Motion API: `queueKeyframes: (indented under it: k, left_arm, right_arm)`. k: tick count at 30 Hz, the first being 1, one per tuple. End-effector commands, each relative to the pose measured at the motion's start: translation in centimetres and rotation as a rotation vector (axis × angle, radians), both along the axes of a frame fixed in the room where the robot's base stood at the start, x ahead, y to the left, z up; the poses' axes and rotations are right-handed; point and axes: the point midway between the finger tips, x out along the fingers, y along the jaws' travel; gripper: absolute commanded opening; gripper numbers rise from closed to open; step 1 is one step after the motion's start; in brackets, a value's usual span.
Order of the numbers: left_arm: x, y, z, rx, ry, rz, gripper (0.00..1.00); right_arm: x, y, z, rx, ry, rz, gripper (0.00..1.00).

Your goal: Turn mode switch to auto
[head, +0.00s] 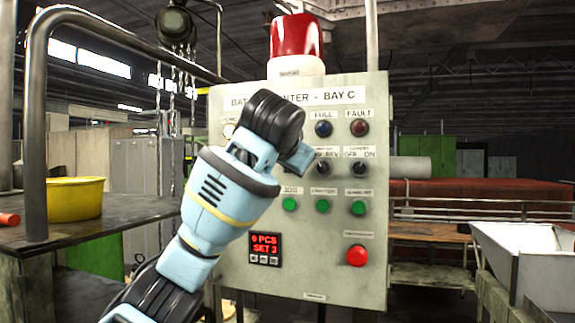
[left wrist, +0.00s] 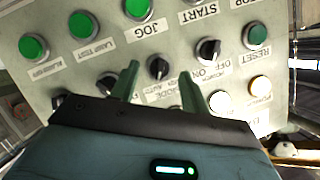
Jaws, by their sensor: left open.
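The mode switch (left wrist: 157,67) is a black rotary knob on the grey control panel (head: 330,255). In the left wrist view, where the panel looks upside down, partly covered MODE and AUTO lettering shows by it. My left gripper (left wrist: 158,85) is open, with one green finger on each side of the knob in that view. I cannot tell whether the fingers touch it or how far off they are. In the head view my left gripper (head: 300,158) is in front of the panel's middle and hides the mode switch. My right gripper is not in view.
Close to the switch are an off/on knob (left wrist: 208,48), a green jog button (left wrist: 138,8) and other knobs and lamps. A red push button (head: 357,255) and a red counter display (head: 265,248) are lower. A yellow bowl (head: 75,198) stands on the left bench.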

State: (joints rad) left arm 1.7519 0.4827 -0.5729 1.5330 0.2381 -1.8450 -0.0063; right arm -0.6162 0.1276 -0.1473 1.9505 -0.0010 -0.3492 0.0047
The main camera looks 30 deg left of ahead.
Motion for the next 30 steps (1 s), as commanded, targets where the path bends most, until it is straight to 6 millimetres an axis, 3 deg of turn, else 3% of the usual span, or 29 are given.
queueKeyframes:
  k: [7, 12, 30]
  left_arm:
    - [-3.9, -1.9, 1.6, 0.002, -0.006, -0.003, 0.46]
    - [-5.0, -2.3, 2.2, 0.004, -0.009, 0.0, 0.46]
    - [-5.7, -2.7, 2.2, 0.0, -0.001, -0.001, 0.46]
  right_arm:
    - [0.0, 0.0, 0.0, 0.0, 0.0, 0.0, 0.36]
    - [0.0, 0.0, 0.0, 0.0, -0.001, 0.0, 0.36]
    - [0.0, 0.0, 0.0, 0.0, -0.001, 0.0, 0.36]
